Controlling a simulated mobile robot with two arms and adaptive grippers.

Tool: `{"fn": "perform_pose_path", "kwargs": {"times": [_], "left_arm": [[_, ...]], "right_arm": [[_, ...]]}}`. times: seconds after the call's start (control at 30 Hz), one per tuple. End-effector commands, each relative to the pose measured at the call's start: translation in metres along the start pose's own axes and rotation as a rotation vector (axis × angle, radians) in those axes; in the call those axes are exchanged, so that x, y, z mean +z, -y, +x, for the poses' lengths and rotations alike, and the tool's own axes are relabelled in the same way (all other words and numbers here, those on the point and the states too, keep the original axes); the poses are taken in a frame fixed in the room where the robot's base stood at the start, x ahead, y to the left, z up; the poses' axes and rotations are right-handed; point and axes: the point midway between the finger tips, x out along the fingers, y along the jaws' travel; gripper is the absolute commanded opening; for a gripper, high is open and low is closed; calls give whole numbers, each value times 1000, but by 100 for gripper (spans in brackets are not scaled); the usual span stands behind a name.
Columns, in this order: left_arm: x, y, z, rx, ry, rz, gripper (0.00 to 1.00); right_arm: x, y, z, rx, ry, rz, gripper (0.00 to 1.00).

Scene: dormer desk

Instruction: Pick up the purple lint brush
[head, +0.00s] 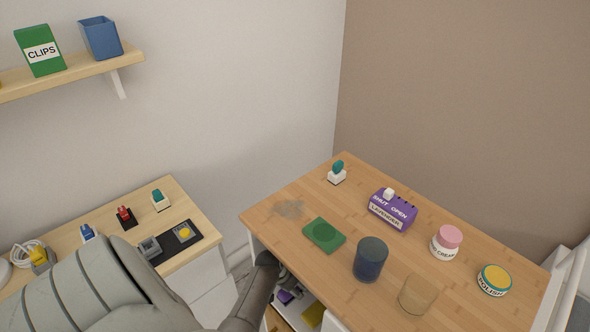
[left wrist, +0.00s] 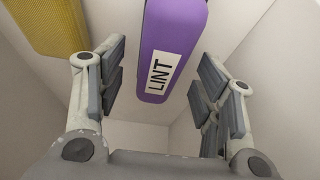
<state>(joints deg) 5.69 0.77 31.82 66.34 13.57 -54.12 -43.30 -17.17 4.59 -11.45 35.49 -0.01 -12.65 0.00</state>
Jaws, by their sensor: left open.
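The purple lint brush (left wrist: 178,35) with a white "LINT" label is in the left wrist view, at the top centre, inside a pale-walled compartment. My left gripper (left wrist: 165,85) is open, its fingers on either side of the brush's near end in the picture; I see no contact. In the head view a small purple piece, likely the same brush (head: 285,296), shows in the open compartment below the desk. My left gripper is there too, mostly hidden by the desk edge and my arm. My right gripper is not in view.
A yellow object (left wrist: 50,25) lies left of the brush in the compartment, whose pale walls are close around. The wooden desk top (head: 290,240) overhangs it, bearing a purple box (head: 392,210), a blue tumbler (head: 370,260), a clear glass (head: 417,294) and jars.

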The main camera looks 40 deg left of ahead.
Motion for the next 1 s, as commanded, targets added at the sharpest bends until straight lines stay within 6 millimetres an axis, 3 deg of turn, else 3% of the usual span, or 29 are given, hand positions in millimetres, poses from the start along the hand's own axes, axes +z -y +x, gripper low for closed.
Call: {"fn": "perform_pose_path", "kwargs": {"times": [0.07, 0.47, 0.77, 1.0], "left_arm": [[0, 0, 0, 0, 0, 0, 61], [0, 0, 0, 0, 0, 0, 10], [-1, 0, -2, -1, 0, 0, 10], [-8, 1, -20, -2, -2, 2, 10]], "right_arm": [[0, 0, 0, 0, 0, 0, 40], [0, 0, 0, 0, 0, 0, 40], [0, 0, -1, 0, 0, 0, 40], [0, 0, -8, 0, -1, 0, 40]]}}
